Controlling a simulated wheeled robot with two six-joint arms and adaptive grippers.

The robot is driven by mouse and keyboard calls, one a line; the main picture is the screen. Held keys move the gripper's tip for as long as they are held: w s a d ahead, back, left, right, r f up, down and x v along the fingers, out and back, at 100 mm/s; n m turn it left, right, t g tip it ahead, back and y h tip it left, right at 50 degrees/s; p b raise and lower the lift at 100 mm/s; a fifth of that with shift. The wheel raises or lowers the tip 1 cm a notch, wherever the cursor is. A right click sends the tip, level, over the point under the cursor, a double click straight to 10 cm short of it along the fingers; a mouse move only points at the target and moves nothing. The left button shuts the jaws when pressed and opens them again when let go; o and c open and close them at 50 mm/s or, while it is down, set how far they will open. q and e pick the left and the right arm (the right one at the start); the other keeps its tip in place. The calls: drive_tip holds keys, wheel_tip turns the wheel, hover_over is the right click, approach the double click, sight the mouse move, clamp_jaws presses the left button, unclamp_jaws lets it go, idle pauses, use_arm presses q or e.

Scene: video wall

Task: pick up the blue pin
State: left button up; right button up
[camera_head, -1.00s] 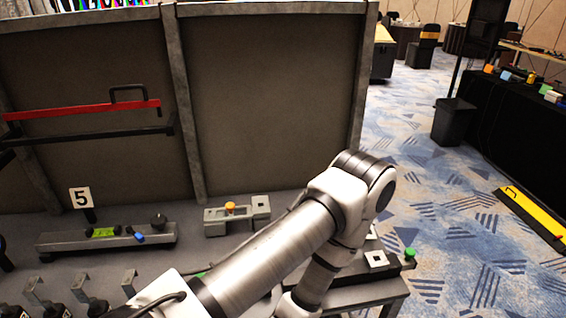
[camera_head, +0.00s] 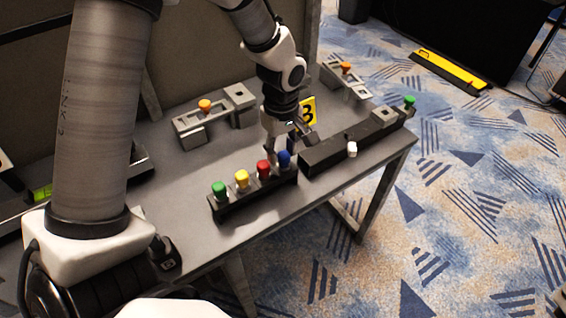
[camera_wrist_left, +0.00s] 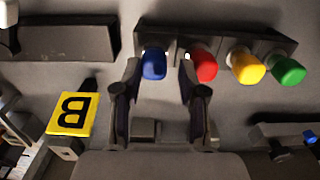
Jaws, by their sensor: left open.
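The blue pin (camera_head: 284,160) stands at the right end of a black rack (camera_head: 240,203), in a row with a red pin (camera_head: 264,170), a yellow pin (camera_head: 242,180) and a green pin (camera_head: 219,189). My left gripper (camera_head: 290,143) is open over the rack's right end, close to the blue pin. In the left wrist view the blue pin (camera_wrist_left: 153,64) shows between the open fingertips (camera_wrist_left: 158,72), and one finger lies between it and the red pin (camera_wrist_left: 204,66). Whether the fingers touch the pin cannot be told. My right gripper is out of view.
A long dark block (camera_head: 335,150) lies right of the rack. Grey fixtures with orange knobs (camera_head: 205,106) (camera_head: 345,68) stand behind. The table (camera_head: 165,210) has free surface left of the rack.

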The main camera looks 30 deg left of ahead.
use_arm(q)
drive_tip(key=f, duration=0.1)
drive_tip(key=w+f, duration=0.1)
drive_tip(key=shift+d+f, duration=0.1)
drive_tip(key=shift+f, duration=0.25)
drive_tip(key=shift+s, duration=0.1)
drive_tip(key=shift+s+r, duration=0.15)
drive_tip(key=c, duration=0.5)
clamp_jaws()
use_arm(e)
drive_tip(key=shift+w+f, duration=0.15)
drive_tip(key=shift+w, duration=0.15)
use_arm(q)
wheel_tip(320, 180, up, 10)
drive_tip(key=shift+p, duration=0.3)
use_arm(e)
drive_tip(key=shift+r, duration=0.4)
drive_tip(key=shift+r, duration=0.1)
